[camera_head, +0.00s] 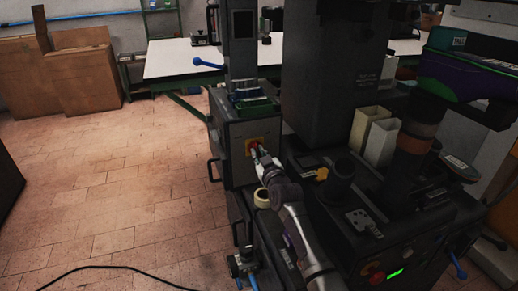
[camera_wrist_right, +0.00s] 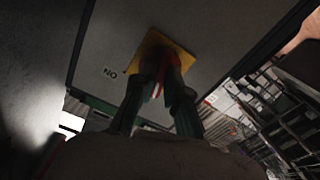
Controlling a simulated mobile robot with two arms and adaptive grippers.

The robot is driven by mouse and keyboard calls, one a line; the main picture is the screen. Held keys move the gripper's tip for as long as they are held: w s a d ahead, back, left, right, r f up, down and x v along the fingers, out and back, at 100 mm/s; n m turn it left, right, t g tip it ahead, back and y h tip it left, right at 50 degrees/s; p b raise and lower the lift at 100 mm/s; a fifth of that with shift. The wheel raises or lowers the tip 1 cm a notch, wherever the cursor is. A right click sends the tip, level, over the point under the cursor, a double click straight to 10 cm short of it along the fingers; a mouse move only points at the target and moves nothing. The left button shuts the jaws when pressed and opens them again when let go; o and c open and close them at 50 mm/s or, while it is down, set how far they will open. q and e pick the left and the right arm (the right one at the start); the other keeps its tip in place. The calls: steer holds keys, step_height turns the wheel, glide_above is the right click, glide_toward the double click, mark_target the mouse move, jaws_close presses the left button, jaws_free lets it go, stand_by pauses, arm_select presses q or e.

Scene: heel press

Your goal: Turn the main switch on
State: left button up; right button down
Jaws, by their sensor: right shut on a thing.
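The main switch (camera_head: 250,144), a red knob on a yellow plate, is on the front of a dark grey cabinet (camera_head: 231,160) in the head view. My right gripper (camera_head: 258,154) reaches up to it from below and covers part of it. In the right wrist view the yellow plate (camera_wrist_right: 183,53) shows behind the two fingers of my right gripper (camera_wrist_right: 163,75). The fingers are shut on the red knob, which shows only in part between them. The knob's exact angle is hard to tell. My left gripper is not in view.
The machine body (camera_head: 325,80) rises right of the switch, with two cream bins (camera_head: 375,137) beside it. A tape roll (camera_head: 262,197) lies near my right arm. A white table (camera_head: 175,62) stands behind. The tiled floor at left is mostly clear, with a black cable (camera_head: 110,267).

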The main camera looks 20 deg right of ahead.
steer(key=m+p, duration=0.2)
steer(key=m, duration=0.3)
steer(key=shift+m, duration=0.7)
steer(key=m, duration=0.2)
steer(key=shift+m+p, duration=0.3)
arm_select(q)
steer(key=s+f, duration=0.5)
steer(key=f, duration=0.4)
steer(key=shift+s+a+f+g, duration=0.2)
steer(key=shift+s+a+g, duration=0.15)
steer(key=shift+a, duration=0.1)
arm_select(e)
steer(key=shift+f+m, duration=0.1)
steer(key=shift+m, duration=1.4)
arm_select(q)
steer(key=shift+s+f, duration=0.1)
arm_select(e)
steer(key=c, duration=1.2)
jaws_free()
steer(key=shift+s, duration=0.1)
steer(key=s, duration=1.1)
steer(key=shift+s+d, duration=0.2)
steer(key=shift+s, duration=0.2)
